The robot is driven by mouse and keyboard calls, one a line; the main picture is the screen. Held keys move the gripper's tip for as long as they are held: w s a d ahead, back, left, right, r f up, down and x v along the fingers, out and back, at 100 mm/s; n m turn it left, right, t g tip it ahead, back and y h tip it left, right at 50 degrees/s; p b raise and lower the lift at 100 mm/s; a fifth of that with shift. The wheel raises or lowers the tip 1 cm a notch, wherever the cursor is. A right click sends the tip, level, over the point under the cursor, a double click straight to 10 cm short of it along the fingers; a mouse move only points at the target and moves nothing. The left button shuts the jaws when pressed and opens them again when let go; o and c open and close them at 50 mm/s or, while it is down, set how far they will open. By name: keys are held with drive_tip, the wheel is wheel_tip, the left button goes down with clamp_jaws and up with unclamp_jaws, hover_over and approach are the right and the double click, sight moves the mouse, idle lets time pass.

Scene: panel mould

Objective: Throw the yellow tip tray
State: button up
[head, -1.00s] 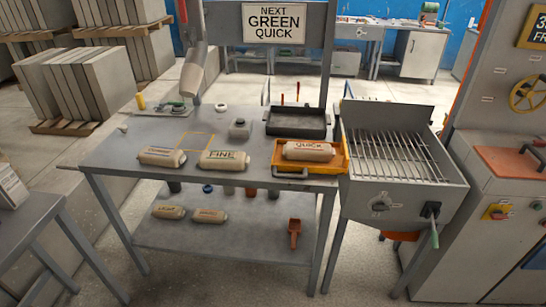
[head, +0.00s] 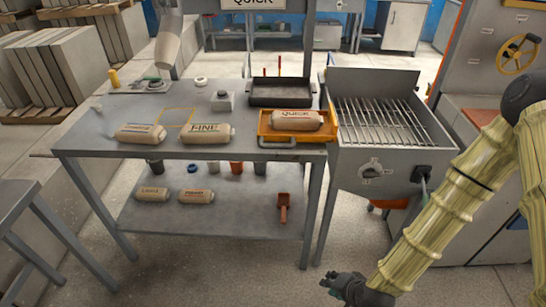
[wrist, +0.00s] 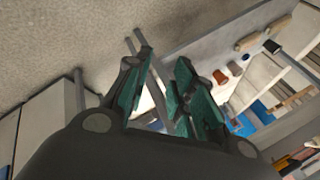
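The yellow tip tray (head: 264,130) sits at the front right of the grey workbench, with a dark handle on its front side. A beige bag marked QUICK (head: 296,118) lies in it. My gripper (head: 332,284) is low at the bottom of the head view, in front of the bench and well below and apart from the tray. In the wrist view my gripper (wrist: 160,98) shows two teal finger pads spread apart with nothing between them.
A grill-topped metal box (head: 383,122) stands right of the tray. A dark tray (head: 281,93) lies behind it. Bags marked FINE (head: 207,132) and another (head: 140,133) lie to the left. The lower shelf (head: 240,215) holds bags and a red scoop (head: 284,206).

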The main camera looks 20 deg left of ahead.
drive_tip(key=w+a+r+m+t+y+b, duration=0.3)
drive_tip(key=w+a+r, duration=0.5)
drive_tip(key=w+a, duration=0.25)
drive_tip(key=m+t+y+b, duration=0.2)
drive_tip(key=m+t+y, duration=0.1)
drive_tip(key=m+t, duration=0.1)
approach(278, 148)
drive_tip(key=shift+n, duration=0.3)
drive_tip(key=p+x, duration=0.1)
drive_tip(key=x, duration=0.8)
drive_tip(key=shift+w+a+p, duration=0.2)
drive_tip(key=shift+a+p, duration=0.05)
drive_tip(key=shift+p, duration=0.05)
clamp_jaws()
